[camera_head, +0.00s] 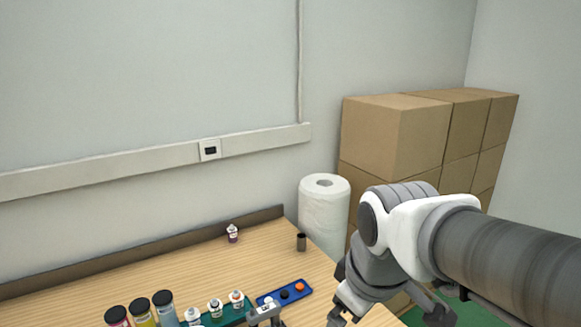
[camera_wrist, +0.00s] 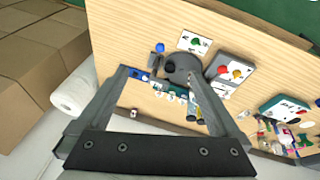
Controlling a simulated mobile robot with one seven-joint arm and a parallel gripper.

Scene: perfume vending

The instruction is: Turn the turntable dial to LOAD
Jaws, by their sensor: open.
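In the wrist view, a dark grey round device (camera_wrist: 182,68), which looks like the turntable, stands on the wooden table. A white plate with a green round knob (camera_wrist: 195,41) lies beyond it. A grey box with red and yellow round parts (camera_wrist: 236,72) stands to its right. I cannot tell which knob is the turntable dial, and no LOAD mark is readable. My gripper (camera_wrist: 160,76) is open and empty, its two fingers spread wide in front of the table. In the head view the turntable and dial are out of frame, and my gripper is low at the right.
A blue tray with small caps (camera_head: 283,294), a teal rack of vials (camera_head: 228,316) and dark-capped bottles (camera_head: 141,313) stand on the table (camera_head: 180,273). The table's back left is clear.

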